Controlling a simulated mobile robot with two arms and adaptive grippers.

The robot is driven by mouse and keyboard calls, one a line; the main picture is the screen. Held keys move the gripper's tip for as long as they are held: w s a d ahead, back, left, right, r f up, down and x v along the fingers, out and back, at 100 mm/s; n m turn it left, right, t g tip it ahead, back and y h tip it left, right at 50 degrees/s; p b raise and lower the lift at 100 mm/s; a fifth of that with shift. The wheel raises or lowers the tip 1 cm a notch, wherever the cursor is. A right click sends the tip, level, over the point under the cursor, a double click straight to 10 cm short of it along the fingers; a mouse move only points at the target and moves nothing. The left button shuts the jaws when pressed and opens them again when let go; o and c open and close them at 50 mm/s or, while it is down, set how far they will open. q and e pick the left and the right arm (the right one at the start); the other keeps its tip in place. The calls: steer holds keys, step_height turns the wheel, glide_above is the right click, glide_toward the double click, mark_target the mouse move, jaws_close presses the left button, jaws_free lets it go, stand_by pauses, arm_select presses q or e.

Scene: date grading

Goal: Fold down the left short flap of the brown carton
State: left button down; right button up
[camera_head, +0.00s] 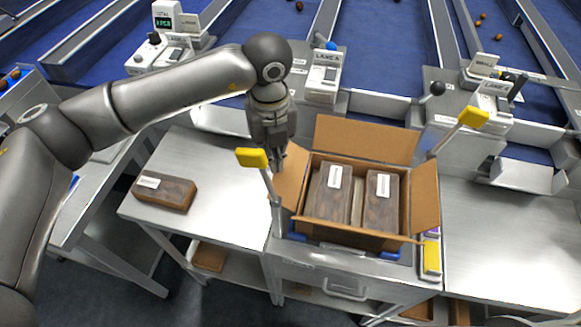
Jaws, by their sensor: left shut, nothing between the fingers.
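The brown carton (345,238) stands open in the middle of the metal bench, with dark wood-patterned boxes (327,200) inside. Its left short flap (292,178) stands up and leans outward at the left side. The far long flap (365,140) stands up, and the right short flap (427,200) also stands open. My left gripper (277,162) points down beside the left flap's upper edge, shut and empty. I cannot tell whether it touches the flap. My right gripper is not in view.
Yellow-tipped levers stand at the carton's left (252,158) and right (473,117). A labelled dark box (165,191) lies on the left table. Lane machines (323,78) and blue lanes are behind. The right tabletop (510,235) is clear.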

arm_select(q)
steer(key=shift+d, duration=0.1)
steer(key=b, duration=0.2)
glide_above(319, 187)
steer(key=shift+w+r, duration=0.1)
steer(key=shift+r, duration=0.2)
stand_by(0.9)
steer(key=shift+f, duration=0.1)
steer(key=shift+f+b, duration=3.85)
steer(key=shift+f, duration=0.3)
step_height(319, 187, up, 12)
steer(key=p, duration=0.5)
